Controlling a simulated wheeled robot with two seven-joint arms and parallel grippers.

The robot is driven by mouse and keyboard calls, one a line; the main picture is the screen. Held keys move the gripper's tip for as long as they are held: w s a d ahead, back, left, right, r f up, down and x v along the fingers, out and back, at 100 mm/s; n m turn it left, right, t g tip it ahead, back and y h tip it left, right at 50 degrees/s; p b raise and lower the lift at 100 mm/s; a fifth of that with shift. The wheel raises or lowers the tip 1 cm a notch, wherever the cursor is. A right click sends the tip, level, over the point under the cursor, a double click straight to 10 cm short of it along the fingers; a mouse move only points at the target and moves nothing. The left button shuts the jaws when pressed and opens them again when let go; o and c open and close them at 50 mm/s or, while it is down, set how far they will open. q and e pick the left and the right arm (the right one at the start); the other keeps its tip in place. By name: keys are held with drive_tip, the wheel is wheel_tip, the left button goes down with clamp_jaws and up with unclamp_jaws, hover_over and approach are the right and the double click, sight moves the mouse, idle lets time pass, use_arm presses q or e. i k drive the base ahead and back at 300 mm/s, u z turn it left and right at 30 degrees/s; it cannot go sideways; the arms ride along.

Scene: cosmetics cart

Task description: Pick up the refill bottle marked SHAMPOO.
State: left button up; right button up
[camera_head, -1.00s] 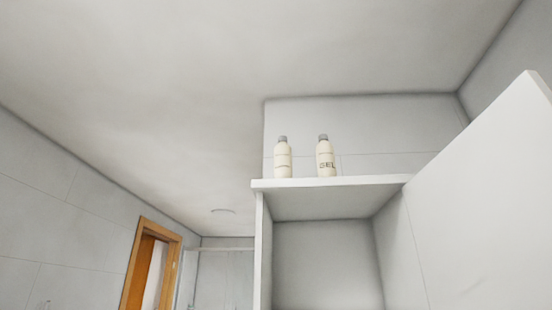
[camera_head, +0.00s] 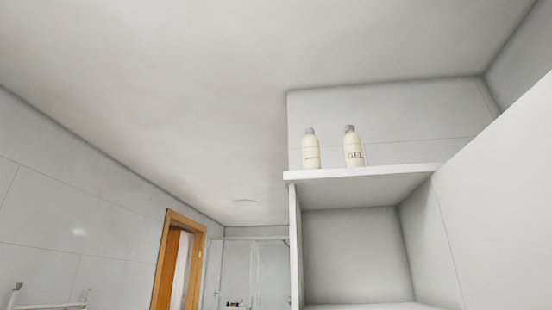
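Two cream bottles with grey caps stand upright on top of a tall white cabinet. The left bottle (camera_head: 311,150) carries small dark lettering that is too small to read. I cannot read SHAMPOO on either bottle. Neither of my grippers shows in the head view.
The white cabinet (camera_head: 365,172) has an open, empty compartment (camera_head: 355,255) below its top. A large white panel (camera_head: 500,200) stands at the right. A wooden door frame (camera_head: 165,262) is at the lower left, and a rack-like object (camera_head: 50,306) shows at the bottom left corner.

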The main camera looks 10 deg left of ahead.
sight(310, 145)
drive_tip(key=u, duration=0.75)
drive_tip(key=i, duration=0.4)
drive_tip(key=z, duration=1.25)
